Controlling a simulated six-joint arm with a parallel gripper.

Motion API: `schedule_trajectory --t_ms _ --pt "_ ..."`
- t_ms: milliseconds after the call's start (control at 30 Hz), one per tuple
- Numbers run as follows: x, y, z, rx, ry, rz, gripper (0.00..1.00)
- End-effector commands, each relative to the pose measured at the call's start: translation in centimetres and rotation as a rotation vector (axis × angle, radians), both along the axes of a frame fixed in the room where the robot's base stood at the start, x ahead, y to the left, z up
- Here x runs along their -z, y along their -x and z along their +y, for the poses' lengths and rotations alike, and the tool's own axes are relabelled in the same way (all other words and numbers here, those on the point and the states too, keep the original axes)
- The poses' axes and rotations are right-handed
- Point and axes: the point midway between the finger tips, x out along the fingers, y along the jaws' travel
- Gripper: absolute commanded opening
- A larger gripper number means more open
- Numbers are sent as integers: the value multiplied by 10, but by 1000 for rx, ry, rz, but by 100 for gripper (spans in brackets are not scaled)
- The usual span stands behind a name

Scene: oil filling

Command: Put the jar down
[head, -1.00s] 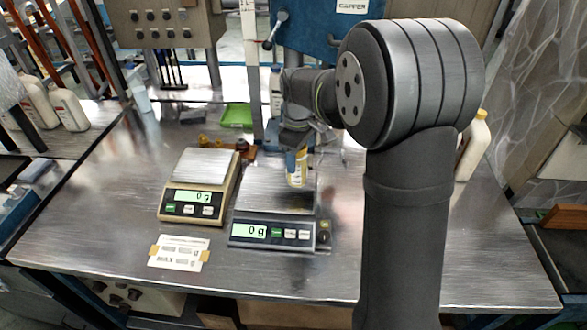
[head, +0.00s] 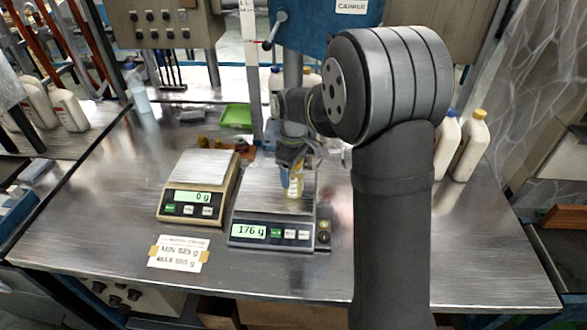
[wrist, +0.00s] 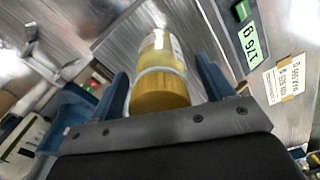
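The jar (head: 294,184), a small clear one with yellow contents, stands on the pan of the right-hand scale (head: 270,234), whose display reads 176 g. In the wrist view the jar (wrist: 160,48) shows its gold lid toward me. My gripper (head: 291,180) is around the jar from above. In the wrist view its blue fingers (wrist: 160,70) lie on either side of the jar, with narrow gaps visible, so it looks open. The jar's far side is hidden.
A second scale (head: 195,205) reading 0 g stands to the left. A taped card (head: 178,252) with MIN and MAX weights lies in front. White bottles (head: 469,148) stand at the right, behind my arm. A green tray (head: 236,115) lies farther back.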

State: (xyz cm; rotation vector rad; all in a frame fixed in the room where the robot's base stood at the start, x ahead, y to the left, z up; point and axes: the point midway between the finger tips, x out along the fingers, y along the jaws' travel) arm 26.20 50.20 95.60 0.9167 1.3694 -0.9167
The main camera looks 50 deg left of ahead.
Motion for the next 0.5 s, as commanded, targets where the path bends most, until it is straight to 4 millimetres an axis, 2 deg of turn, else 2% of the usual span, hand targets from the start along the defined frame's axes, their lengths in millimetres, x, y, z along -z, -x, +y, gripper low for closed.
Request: schedule_trajectory --t_ms 267,367,500 --pt "-2 0 0 0 0 0 73" --pt "-10 0 0 0 -3 -1 73" --pt "-34 0 1 0 -4 -3 73"
